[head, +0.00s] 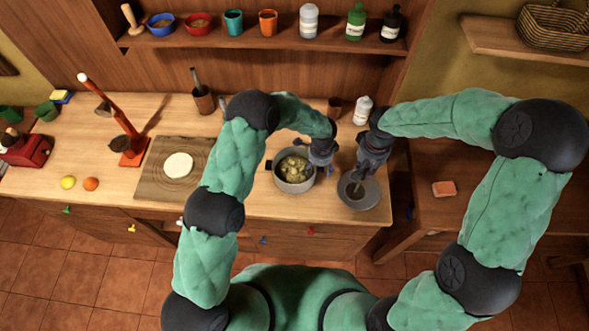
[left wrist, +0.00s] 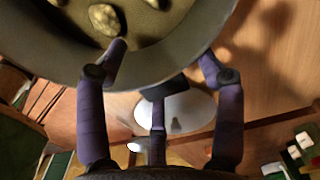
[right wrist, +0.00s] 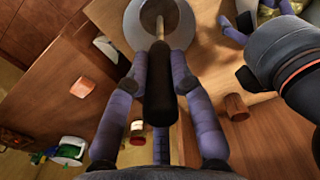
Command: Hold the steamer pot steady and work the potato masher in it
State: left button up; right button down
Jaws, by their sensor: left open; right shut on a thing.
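The steamer pot (head: 279,184), a grey pot with yellowish potato chunks, stands on the counter in the middle of the head view. Its rim fills the top of the left wrist view (left wrist: 200,62). My left gripper (head: 313,164) is open at the pot's right rim; one finger overlaps the pot's inside, the others are outside. I cannot tell whether they touch. My right gripper (head: 364,172) is shut on the potato masher's black handle (right wrist: 160,95). The masher's thin shaft (right wrist: 160,28) points down into a grey bowl (head: 372,201) right of the pot. Its lower end is unclear.
A wooden board with a pale round of dough (head: 179,166) lies left of the pot, beside a red stand (head: 132,158). A white bottle (head: 363,110) and brown cup (head: 335,107) stand behind the grippers. A sponge-like block (head: 444,188) lies on the right counter.

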pick_arm(q)
notch_tip(320, 180, up, 12)
jog(key=shift+f, duration=0.2)
dwell(0.4)
